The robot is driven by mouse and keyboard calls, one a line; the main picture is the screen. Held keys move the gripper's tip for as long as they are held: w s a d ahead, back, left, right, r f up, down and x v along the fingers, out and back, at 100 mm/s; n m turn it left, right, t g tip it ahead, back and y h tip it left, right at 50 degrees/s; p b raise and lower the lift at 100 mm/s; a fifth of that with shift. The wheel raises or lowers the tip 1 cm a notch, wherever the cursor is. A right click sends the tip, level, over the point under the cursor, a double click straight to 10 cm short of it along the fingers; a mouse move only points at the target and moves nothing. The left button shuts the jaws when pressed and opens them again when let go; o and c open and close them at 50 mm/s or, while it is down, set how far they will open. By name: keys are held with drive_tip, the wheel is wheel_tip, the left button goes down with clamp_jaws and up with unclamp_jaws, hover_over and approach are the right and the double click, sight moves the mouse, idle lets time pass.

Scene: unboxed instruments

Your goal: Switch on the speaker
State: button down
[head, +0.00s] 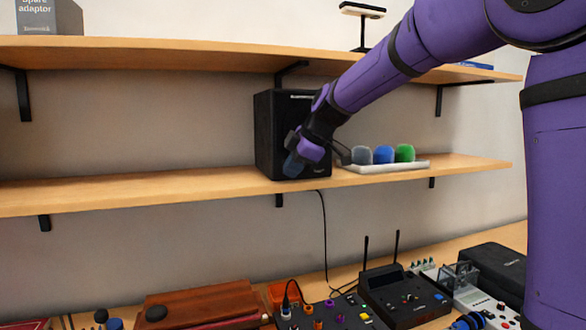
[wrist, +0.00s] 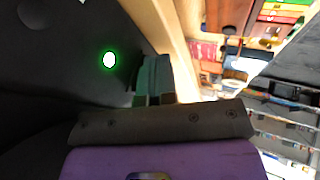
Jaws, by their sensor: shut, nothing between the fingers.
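The speaker (head: 272,120) is a black box standing on the middle shelf in the head view. My gripper (head: 294,164) is shut and empty in front of the speaker's lower front and hides part of it. In the wrist view the speaker's dark face (wrist: 50,75) fills the upper left. A round button (wrist: 110,60) glows there with a white centre and a green ring. My gripper's closed fingertips (wrist: 153,75) are just right of the button in that view, apart from it in the picture. I cannot tell whether they touch the speaker.
The middle wooden shelf (head: 100,190) is clear to the left of the speaker. A white tray (head: 390,168) with grey, blue and green foam covers stands to the right. The upper shelf (head: 160,50) runs above. A crowded bench with a black antenna unit (head: 400,298) lies below.

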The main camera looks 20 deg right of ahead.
drive_tip(key=shift+r, duration=0.1)
drive_tip(key=shift+r, duration=0.8)
